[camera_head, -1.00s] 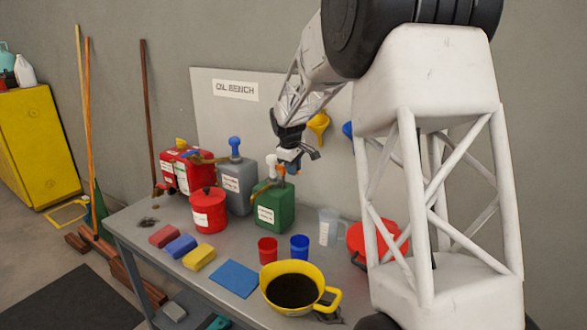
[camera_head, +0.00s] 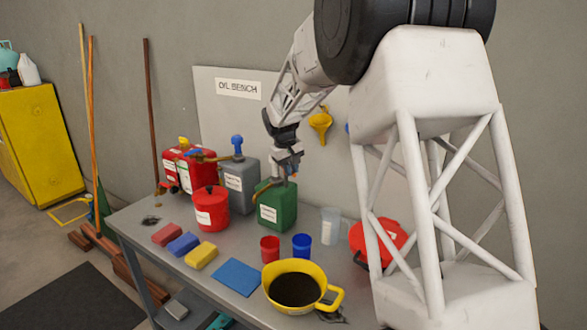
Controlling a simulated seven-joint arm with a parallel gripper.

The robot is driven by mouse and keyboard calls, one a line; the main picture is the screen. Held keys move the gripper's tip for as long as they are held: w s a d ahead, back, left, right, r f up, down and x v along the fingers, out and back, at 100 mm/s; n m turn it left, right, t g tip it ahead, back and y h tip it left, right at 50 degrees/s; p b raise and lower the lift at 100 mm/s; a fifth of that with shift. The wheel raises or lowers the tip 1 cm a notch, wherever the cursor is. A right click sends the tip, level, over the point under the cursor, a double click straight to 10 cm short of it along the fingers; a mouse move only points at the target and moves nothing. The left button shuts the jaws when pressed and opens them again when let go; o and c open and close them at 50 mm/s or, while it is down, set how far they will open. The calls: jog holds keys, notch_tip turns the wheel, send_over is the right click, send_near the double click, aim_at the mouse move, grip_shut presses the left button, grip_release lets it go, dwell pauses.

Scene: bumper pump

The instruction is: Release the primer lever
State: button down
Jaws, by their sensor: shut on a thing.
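My gripper (camera_head: 287,172) is over the top of the green can (camera_head: 278,207) near the back of the bench. Its jaws are low at the can's pump top and shut on a small part there, which I take to be the primer lever. The gripper hides the lever and most of the pump head, so the lever's position cannot be made out. The green can stands upright with a white label on its front.
Red (camera_head: 270,248) and blue (camera_head: 302,246) cups, a clear jug (camera_head: 330,226) and a yellow pan (camera_head: 297,289) of dark liquid are in front and right.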

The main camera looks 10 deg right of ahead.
jog(key=shift+w+a+m+g, duration=0.25)
jog(key=shift+a+m, duration=0.35)
jog(key=shift+m, duration=1.05)
jog(key=shift+w+a+m+g, duration=0.1)
jog(key=shift+a+m+g, duration=0.4)
jog(key=shift+m, duration=1.2)
jog(key=shift+w+a+m+g, duration=0.15)
jog(key=shift+a+m, duration=0.6)
jog(key=shift+m, duration=0.9)
jog(key=c, duration=1.1)
grip_release()
jog(key=shift+r, duration=0.15)
jog(key=v, duration=0.7)
jog(key=shift+r, duration=0.3)
